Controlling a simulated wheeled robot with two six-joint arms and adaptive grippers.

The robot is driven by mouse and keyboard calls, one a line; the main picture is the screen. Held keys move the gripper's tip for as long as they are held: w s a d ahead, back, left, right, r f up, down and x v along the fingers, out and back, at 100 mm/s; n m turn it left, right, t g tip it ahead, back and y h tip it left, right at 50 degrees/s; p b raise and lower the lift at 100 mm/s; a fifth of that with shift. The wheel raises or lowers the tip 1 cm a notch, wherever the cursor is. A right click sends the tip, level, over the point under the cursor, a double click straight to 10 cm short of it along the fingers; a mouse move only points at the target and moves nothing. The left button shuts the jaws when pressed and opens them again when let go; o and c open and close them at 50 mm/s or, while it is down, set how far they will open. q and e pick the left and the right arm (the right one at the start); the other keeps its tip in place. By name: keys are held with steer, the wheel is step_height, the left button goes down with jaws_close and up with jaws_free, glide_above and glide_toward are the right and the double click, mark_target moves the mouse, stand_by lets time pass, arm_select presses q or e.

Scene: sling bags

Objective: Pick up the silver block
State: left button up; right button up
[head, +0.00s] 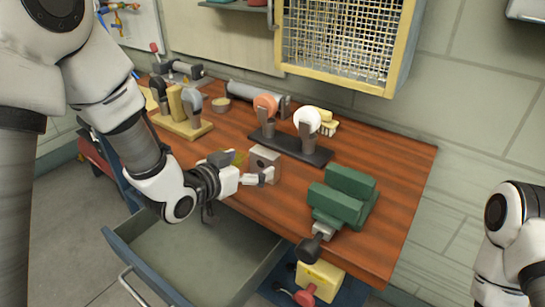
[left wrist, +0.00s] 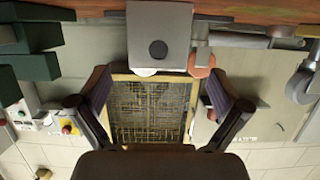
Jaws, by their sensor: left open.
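The silver block (head: 266,160) stands on the wooden workbench (head: 395,163) near its front edge. It has a round dark hole in its face. My left gripper (head: 249,168) is close beside the block, on its left and front side, with its fingers pointing at it. In the left wrist view, which is upside down, the block (left wrist: 160,18) is at the top centre, beyond the fingertips. The left gripper (left wrist: 160,85) is open, with nothing between its fingers. My right arm shows at the right edge of the head view, but its gripper is out of the picture.
A dark stand (head: 292,149) with two round-headed tools is just behind the block. A green vise (head: 343,197) stands to the right, and a wooden tool holder (head: 184,125) to the left. An empty drawer (head: 195,262) is open below. Bare bench lies at the right.

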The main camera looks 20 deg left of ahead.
mark_target(260, 159)
arm_select(q)
steer(key=shift+w+d, duration=0.15)
steer(key=shift+w, duration=0.15)
steer(key=x, duration=0.5)
steer(key=shift+w+d+f+p, duration=0.15)
steer(key=shift+f+p, duration=0.15)
steer(key=shift+s+r, duration=0.15)
steer(key=shift+s, duration=0.1)
steer(key=shift+c, duration=0.4)
steer(key=shift+w, duration=0.1)
steer(key=c, duration=1.4)
steer(key=shift+c, duration=0.3)
